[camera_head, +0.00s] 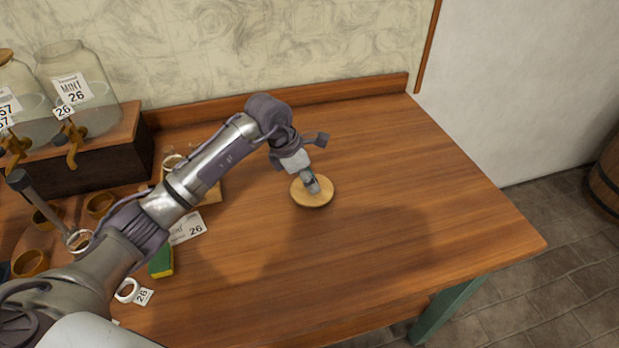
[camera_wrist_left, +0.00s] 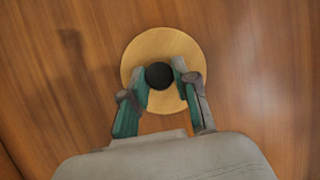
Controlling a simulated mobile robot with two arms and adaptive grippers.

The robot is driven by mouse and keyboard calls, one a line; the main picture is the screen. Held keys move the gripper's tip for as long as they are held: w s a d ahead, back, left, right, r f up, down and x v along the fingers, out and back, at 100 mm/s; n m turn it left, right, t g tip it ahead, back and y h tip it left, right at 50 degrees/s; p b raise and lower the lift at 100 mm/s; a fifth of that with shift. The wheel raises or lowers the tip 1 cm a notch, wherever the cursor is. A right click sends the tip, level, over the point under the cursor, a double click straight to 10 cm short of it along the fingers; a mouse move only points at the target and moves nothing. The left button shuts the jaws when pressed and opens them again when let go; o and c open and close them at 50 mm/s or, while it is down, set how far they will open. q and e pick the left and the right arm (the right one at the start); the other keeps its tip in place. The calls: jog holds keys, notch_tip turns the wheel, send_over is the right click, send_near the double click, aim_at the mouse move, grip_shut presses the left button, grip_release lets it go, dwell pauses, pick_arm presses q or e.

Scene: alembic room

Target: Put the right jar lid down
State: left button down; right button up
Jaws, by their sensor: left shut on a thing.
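The jar lid (camera_head: 312,196) is a round, light wooden disc with a dark knob. It is at the middle of the wooden table in the head view, on or just above the surface; I cannot tell which. My left gripper (camera_head: 313,187) reaches down over it from above. In the left wrist view, the lid (camera_wrist_left: 180,45) lies under the two fingers of the gripper (camera_wrist_left: 162,80), which are shut on its dark knob (camera_wrist_left: 159,75). A jar (camera_head: 75,80) labelled MINT 26 stands on a wooden stand at the back left, its top open. My right gripper is not in view.
The table (camera_head: 420,180) is clear to the right of the lid, up to its right edge. A green and yellow sponge (camera_head: 161,262), a paper label (camera_head: 187,228), and several small cups or rings lie at the left. A barrel (camera_head: 606,170) stands on the floor at the far right.

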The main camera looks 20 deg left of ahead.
pick_arm(q)
jog(key=c, duration=0.9)
grip_release()
jog(key=shift+r, duration=0.35)
jog(key=v, duration=1.1)
jog(key=shift+s+a+r+b, duration=0.1)
jog(key=shift+r+b, duration=0.2)
jog(key=shift+b, duration=0.1)
